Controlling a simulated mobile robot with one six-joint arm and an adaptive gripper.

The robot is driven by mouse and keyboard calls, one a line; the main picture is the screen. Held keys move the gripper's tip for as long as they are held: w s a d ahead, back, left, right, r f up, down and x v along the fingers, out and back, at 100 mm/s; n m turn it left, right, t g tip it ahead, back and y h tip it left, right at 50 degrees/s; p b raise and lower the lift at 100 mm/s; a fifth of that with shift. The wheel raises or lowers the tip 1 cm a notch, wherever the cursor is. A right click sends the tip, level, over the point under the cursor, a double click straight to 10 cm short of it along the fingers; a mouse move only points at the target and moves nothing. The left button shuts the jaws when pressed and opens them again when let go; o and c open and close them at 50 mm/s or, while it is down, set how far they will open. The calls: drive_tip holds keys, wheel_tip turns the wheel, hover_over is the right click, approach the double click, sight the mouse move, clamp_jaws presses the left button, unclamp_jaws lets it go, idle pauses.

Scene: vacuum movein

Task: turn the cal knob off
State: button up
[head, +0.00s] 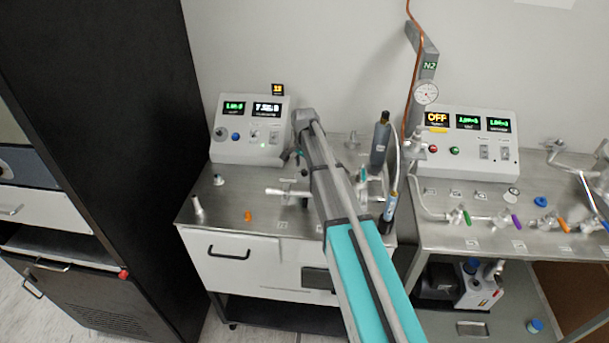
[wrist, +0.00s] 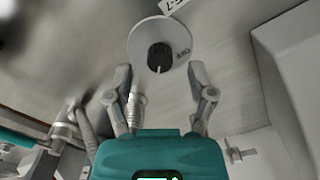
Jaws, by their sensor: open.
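In the wrist view, a black knob (wrist: 159,56) stands at the middle of a round white dial plate (wrist: 143,33). A pale pointer line on the knob points down in the picture, and small dark lettering sits on the plate's right side. My gripper (wrist: 160,72) is open, with one finger to the left and one to the right of the knob. The fingers look apart from the knob and nothing is between them but the view of it. In the head view my arm reaches over the left bench, and I cannot make out this knob there.
Dark upright cylinders (head: 380,143) and metal tubing stand right of my arm. A second controller (head: 466,143) showing OFF stands on the right bench.

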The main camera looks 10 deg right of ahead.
drive_tip(key=shift+f+b, duration=0.65)
drive_tip(key=shift+f, duration=0.3)
drive_tip(key=shift+c, duration=0.3)
clamp_jaws()
